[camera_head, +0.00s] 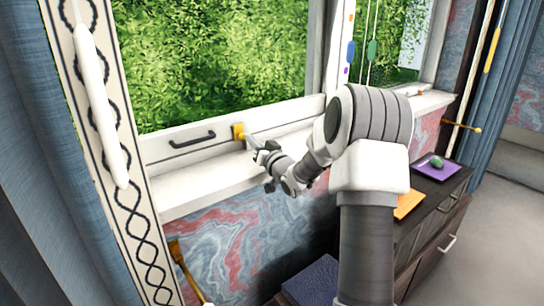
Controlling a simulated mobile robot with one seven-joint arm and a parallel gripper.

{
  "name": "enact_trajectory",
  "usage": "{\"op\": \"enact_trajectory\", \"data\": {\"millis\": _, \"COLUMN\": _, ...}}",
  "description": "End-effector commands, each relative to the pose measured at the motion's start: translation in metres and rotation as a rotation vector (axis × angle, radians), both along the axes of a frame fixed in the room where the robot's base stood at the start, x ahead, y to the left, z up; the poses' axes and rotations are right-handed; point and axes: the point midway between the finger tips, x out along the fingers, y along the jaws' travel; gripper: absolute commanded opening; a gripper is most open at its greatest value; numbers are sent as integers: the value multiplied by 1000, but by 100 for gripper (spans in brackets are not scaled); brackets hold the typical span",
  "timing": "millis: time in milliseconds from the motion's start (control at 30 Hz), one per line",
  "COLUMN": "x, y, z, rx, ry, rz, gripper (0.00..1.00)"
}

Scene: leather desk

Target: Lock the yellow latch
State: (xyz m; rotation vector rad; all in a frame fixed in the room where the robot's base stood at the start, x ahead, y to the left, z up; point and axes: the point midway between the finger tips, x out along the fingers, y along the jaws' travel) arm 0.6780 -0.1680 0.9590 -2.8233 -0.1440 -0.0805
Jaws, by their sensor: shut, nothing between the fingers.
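The yellow latch (239,132) is a small block on the lower rail of the white window frame, to the right of a black handle. My gripper (250,140) is at the window rail, just right of the latch and very close to it. I cannot tell whether the fingertips touch the latch. The gripper is shut with nothing between its fingers. My arm reaches in from the lower right and partly covers the rail and sill beyond the gripper. The latch's fine shape is too small to make out.
The black handle (192,139) sits on the same rail. The white sill (215,180) below is clear near the gripper. A dark cabinet (432,215) with a purple tray (432,170) and an orange item (408,204) stands at right. Blue curtains (22,150) hang at left.

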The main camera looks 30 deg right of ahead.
Motion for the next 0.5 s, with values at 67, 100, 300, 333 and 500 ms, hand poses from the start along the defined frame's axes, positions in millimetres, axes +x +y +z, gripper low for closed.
{"op": "enact_trajectory", "data": {"millis": 67, "x": -15, "y": -3, "z": 2, "rx": -1, "ry": 0, "rz": -4, "gripper": 0}}
{"op": "enact_trajectory", "data": {"millis": 100, "x": -24, "y": -4, "z": 1, "rx": -2, "ry": 0, "rz": -4, "gripper": 0}}
{"op": "enact_trajectory", "data": {"millis": 300, "x": -66, "y": -8, "z": 0, "rx": -2, "ry": -4, "rz": -5, "gripper": 0}}
{"op": "enact_trajectory", "data": {"millis": 333, "x": -73, "y": -8, "z": -1, "rx": -1, "ry": -4, "rz": -5, "gripper": 0}}
{"op": "enact_trajectory", "data": {"millis": 500, "x": -110, "y": -12, "z": -3, "rx": -2, "ry": -5, "rz": -6, "gripper": 0}}
